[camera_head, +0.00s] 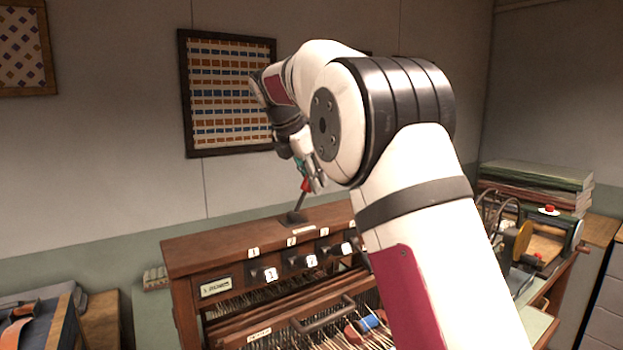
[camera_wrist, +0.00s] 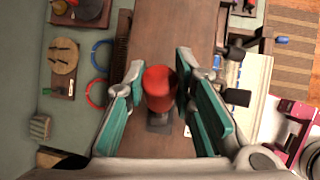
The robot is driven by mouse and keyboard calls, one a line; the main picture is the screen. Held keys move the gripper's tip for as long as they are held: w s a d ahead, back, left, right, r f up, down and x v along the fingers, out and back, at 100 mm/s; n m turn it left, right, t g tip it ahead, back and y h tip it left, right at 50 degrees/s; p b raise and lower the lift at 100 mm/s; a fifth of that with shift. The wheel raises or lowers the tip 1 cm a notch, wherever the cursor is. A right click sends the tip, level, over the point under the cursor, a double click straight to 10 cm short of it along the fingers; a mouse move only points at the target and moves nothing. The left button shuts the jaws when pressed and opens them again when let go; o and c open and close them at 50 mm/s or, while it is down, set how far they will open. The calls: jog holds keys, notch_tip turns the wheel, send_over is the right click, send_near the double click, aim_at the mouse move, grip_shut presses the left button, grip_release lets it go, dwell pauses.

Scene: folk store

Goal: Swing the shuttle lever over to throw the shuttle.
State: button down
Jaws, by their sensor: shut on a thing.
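The shuttle lever (camera_head: 300,200) stands on the top beam of the wooden loom (camera_head: 225,241), rising from a dark base plate and leaning to the right in the head view. Its red knob (camera_wrist: 158,84) shows between my fingers in the wrist view, with part of the dark base below it. My gripper (camera_head: 311,182) is shut on the knob from above; its teal-padded fingers (camera_wrist: 163,100) lie on either side of it. My fingers partly hide the knob in the head view.
Small numbered knobs (camera_head: 298,262) line the loom's front below the lever. A metal handle (camera_head: 323,316) sits lower down. A bench with a winder (camera_head: 540,238) stands to the right. In the wrist view, red and blue rings (camera_wrist: 97,93) lie beside the beam.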

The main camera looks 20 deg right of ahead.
jog(key=c, duration=1.3)
grip_release()
jog(key=shift+f, duration=0.1)
jog(key=shift+v, duration=6)
